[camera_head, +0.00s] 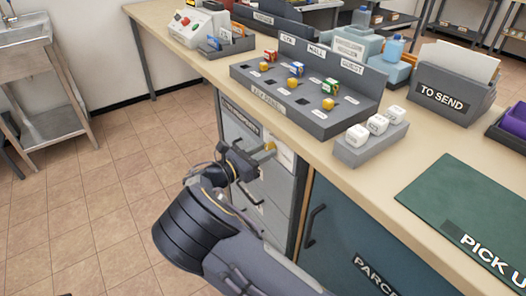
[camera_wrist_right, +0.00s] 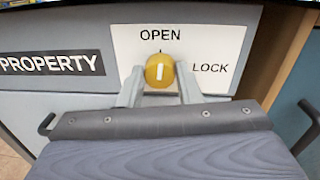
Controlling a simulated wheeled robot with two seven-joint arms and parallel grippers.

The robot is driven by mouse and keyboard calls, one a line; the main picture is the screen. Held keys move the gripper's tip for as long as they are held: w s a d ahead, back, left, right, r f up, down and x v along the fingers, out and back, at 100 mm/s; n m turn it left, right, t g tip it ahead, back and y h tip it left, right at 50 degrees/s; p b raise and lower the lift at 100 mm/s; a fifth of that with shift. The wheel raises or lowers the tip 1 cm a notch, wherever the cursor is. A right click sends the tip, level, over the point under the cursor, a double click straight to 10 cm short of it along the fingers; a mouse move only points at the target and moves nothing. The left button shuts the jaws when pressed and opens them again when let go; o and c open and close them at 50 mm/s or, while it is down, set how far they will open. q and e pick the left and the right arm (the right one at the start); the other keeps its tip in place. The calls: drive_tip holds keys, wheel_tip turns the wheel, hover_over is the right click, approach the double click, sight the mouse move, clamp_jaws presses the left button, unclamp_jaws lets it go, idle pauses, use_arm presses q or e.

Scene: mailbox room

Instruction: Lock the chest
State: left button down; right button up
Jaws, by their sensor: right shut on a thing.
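The chest is a grey drawer cabinet (camera_head: 240,126) under the counter, with a "PROPERTY" label that also shows in the wrist view (camera_wrist_right: 50,63). A white lock plate (camera_wrist_right: 205,45) on its front reads "OPEN" at the top and "LOCK" at the right. A round yellow knob (camera_wrist_right: 160,71) sits on the plate, its white mark upright and in line with "OPEN". In the head view the knob (camera_head: 270,146) is small and partly hidden. My right gripper (camera_head: 260,153) is shut on the knob, one finger on each side. My left gripper is not in view.
The counter (camera_head: 190,65) above carries a key panel (camera_head: 300,105), dice-like white blocks (camera_head: 378,124), a "TO SEND" box (camera_head: 445,90) and a green mat (camera_head: 470,200). A blue parcel door (camera_head: 350,235) with a dark handle stands right of the chest.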

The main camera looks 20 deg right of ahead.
drive_tip(key=m, duration=0.4)
drive_tip(key=shift+f+h, duration=0.15)
drive_tip(key=shift+h, duration=0.15)
drive_tip(key=shift+f+m+g+h+b, duration=0.2)
drive_tip(key=shift+m+b, duration=1.3)
drive_tip(key=shift+m, duration=1.8)
drive_tip(key=shift+r+m+g+h+b, duration=0.1)
drive_tip(key=shift+m+g+b, duration=0.2)
drive_tip(key=shift+m+b, duration=2.1)
drive_tip(key=shift+m+p, duration=0.9)
drive_tip(key=shift+m, duration=0.2)
drive_tip(key=o, duration=1)
drive_tip(key=shift+a, duration=0.1)
